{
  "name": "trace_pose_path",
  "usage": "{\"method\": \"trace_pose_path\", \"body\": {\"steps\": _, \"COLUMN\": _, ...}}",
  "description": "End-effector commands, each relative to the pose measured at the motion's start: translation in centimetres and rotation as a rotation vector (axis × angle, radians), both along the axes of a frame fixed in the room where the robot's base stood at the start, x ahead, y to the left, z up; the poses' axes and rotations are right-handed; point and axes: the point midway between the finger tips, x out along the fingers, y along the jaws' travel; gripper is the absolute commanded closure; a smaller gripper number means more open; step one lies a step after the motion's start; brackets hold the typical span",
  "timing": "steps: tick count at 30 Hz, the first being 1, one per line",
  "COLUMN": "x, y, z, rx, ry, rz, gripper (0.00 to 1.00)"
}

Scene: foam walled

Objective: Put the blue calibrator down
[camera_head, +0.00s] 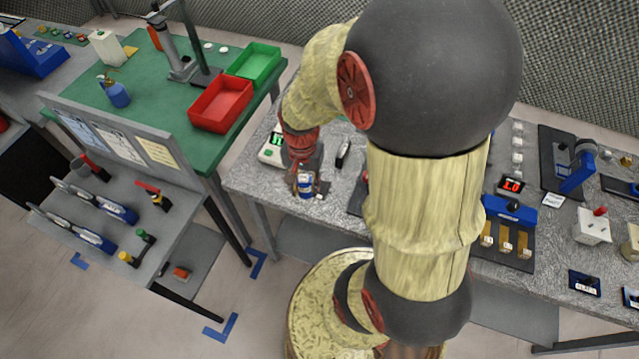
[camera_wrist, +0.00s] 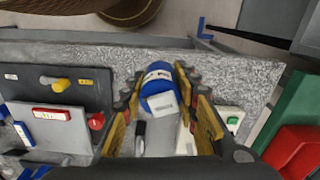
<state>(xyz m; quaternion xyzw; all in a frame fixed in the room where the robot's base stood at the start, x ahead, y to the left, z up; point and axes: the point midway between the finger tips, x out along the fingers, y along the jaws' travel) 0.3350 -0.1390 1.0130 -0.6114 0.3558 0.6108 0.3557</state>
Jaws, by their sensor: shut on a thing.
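The blue calibrator (camera_wrist: 158,80) is a short blue cylinder with a white top edge and a white label on its side. In the wrist view it sits between the two fingers of my gripper (camera_wrist: 160,86), which is shut on it. In the head view the calibrator (camera_head: 306,186) shows below my gripper (camera_head: 305,178), over the left end of the grey speckled bench (camera_head: 247,186), near its front edge. I cannot tell whether its base touches the bench top. My arm hides the middle of the bench in the head view.
A white device with a green display (camera_head: 271,151) stands just left of my gripper. A dark pen-like tool (camera_head: 343,153) lies to the right. A dark board with coloured parts (camera_wrist: 90,80) is left in the wrist view. A green table with a red tray (camera_head: 221,104) stands left of the bench.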

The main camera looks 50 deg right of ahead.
Motion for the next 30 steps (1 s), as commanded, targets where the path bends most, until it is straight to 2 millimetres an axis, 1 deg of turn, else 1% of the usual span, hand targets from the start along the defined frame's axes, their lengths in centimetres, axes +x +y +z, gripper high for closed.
{"method": "trace_pose_path", "body": {"steps": 1, "x": 0.4, "y": -1.2, "z": -0.8, "rx": 0.001, "ry": 0.002, "rz": -0.005, "gripper": 0.95}}
{"method": "trace_pose_path", "body": {"steps": 6, "x": 1.7, "y": -4.7, "z": -2.5, "rx": 0.002, "ry": 0.003, "rz": -0.005, "gripper": 0.95}}
{"method": "trace_pose_path", "body": {"steps": 9, "x": 2.2, "y": -5.9, "z": -4.5, "rx": 0.002, "ry": 0.004, "rz": -0.002, "gripper": 0.95}}
{"method": "trace_pose_path", "body": {"steps": 12, "x": 2.7, "y": -7.0, "z": -5.9, "rx": 0.002, "ry": 0.003, "rz": 0.0, "gripper": 0.95}}
{"method": "trace_pose_path", "body": {"steps": 15, "x": 3.0, "y": -7.8, "z": -6.7, "rx": 0.001, "ry": 0.0, "rz": 0.0, "gripper": 0.95}}
{"method": "trace_pose_path", "body": {"steps": 22, "x": 3.3, "y": -8.6, "z": -7.8, "rx": 0.0, "ry": 0.001, "rz": 0.001, "gripper": 0.95}}
{"method": "trace_pose_path", "body": {"steps": 27, "x": 3.4, "y": -8.8, "z": -10.3, "rx": 0.002, "ry": 0.003, "rz": 0.002, "gripper": 0.95}}
{"method": "trace_pose_path", "body": {"steps": 30, "x": 3.4, "y": -8.8, "z": -11.1, "rx": 0.0, "ry": 0.001, "rz": 0.002, "gripper": 0.95}}
